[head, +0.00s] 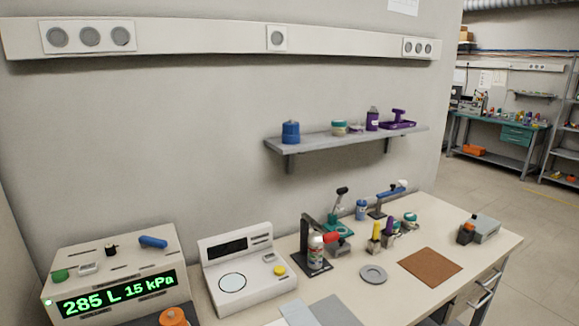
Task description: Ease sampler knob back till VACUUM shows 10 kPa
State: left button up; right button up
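A beige instrument box (78,258) stands at the lower left of the head view. Its black display (120,294) reads "285 L 15 kPa" in green. I cannot make out the word VACUUM there. On its top are a green knob (61,275), a small black knob (111,250) and a blue rounded piece (153,242). An orange knob (173,317) shows at its front, cut by the bottom edge. I cannot tell from labels which of these is the sampler knob. Neither of my grippers is in view.
A white device (248,272) with a round plate and yellow button stands right of the box. A stand with a spray can (316,252), small bottles, a grey disc (373,274) and a brown mat (430,266) share the bench. A shelf (345,137) hangs above.

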aim_at(110, 248)
jog(key=u, duration=1.3)
